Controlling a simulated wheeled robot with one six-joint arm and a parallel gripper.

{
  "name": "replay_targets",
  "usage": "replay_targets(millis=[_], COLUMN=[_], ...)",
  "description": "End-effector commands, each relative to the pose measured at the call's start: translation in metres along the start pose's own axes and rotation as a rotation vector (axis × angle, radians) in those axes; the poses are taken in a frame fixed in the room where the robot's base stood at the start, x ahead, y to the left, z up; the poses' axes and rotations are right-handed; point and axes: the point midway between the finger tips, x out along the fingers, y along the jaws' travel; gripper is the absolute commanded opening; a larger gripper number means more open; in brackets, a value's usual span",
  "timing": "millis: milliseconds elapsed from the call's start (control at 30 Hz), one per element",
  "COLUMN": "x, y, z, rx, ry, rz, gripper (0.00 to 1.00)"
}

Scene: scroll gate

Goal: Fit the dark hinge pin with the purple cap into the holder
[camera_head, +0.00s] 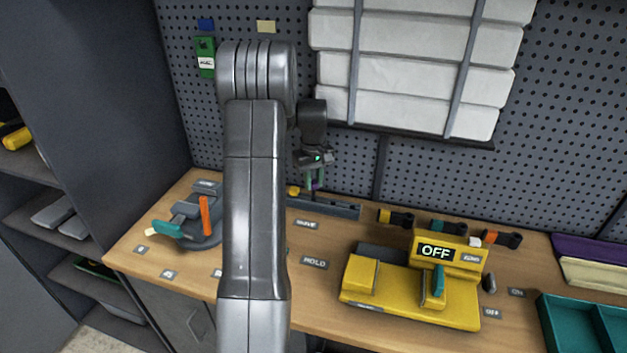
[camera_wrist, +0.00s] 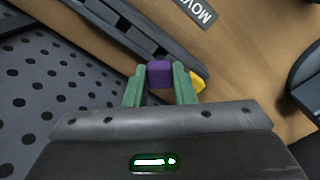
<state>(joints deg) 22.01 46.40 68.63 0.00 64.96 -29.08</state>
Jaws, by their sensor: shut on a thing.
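My gripper (camera_head: 314,179) is above the back of the bench, left of centre in the head view. In the wrist view its two green fingers (camera_wrist: 160,85) are shut on the purple cap (camera_wrist: 160,73) of the hinge pin. The dark shaft of the hinge pin (camera_head: 312,193) points down in the head view, thin and partly hidden. Below it lies a long dark slotted rail (camera_head: 335,209), also in the wrist view (camera_wrist: 128,32). I cannot tell whether the pin touches the rail, or whether the rail is the holder.
A yellow piece (camera_wrist: 198,82) sits close beside the fingers. A yellow machine (camera_head: 412,290) reading OFF stands right, with clips (camera_head: 447,226) behind it. A grey vise-like fixture (camera_head: 190,220) with an orange handle stands left. A teal tray (camera_head: 570,320) is far right. Pegboard rises behind.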

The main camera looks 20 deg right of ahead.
Motion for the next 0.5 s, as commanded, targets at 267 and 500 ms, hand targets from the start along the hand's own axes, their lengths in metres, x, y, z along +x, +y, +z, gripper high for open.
replay_targets(millis=[267,500], x=[0.0064,0.0113], y=[0.0,0.0], z=[0.0,0.0], rx=[0.0,0.0], ry=[0.0,0.0], rz=[0.0,0.0], gripper=[0.0,0.0])
